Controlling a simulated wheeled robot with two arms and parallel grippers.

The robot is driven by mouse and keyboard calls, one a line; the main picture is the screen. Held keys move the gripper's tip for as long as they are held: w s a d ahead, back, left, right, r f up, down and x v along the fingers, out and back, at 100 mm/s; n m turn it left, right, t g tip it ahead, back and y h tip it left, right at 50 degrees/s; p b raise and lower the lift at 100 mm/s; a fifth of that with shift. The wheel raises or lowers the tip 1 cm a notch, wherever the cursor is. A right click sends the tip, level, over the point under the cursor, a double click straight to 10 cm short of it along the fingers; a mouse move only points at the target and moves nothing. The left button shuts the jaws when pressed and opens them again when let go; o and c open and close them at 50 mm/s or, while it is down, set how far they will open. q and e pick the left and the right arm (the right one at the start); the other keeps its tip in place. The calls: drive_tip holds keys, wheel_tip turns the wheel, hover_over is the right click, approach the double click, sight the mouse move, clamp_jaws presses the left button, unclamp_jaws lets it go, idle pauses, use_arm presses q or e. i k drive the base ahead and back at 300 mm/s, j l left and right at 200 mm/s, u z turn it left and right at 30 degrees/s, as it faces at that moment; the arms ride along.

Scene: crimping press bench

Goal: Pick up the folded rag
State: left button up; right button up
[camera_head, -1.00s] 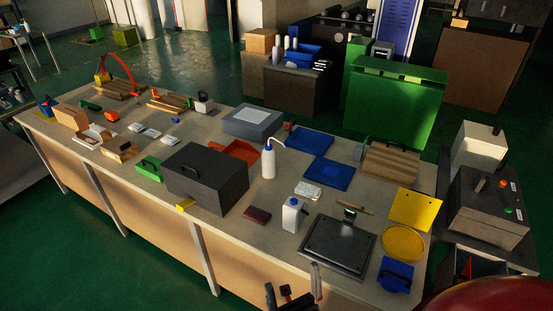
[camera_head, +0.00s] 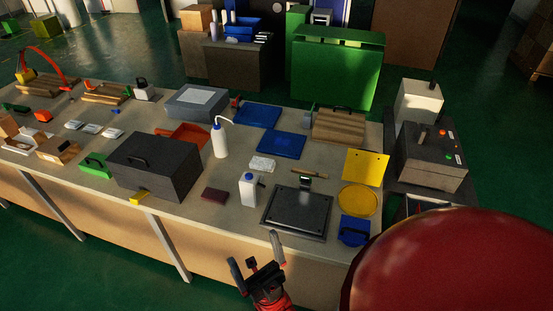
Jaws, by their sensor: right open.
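A small whitish folded cloth, which looks like the folded rag (camera_head: 262,163), lies flat on the bench, behind the white bottle with the blue cap (camera_head: 249,188) and in front of a blue folder-like sheet (camera_head: 281,145). My right gripper (camera_head: 255,257) is at the bottom middle, in front of the bench's near edge. Its two fingers are spread apart with nothing between them. It is well apart from the rag, nearer to me. My left gripper is not in view.
A black plate (camera_head: 297,213) lies right of the bottle, and a dark red block (camera_head: 215,195) left of it. A white squeeze bottle (camera_head: 220,140) stands left of the rag. A large dark grey box (camera_head: 154,167) stands further left. A rounded red shape fills the lower right.

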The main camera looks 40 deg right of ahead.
sight(257, 164)
drive_tip(key=i+l+z, duration=0.15)
drive_tip(key=i+z, duration=0.15)
drive_tip(key=i, duration=0.15)
drive_tip(key=i+z, duration=0.3)
drive_tip(key=i, duration=0.2)
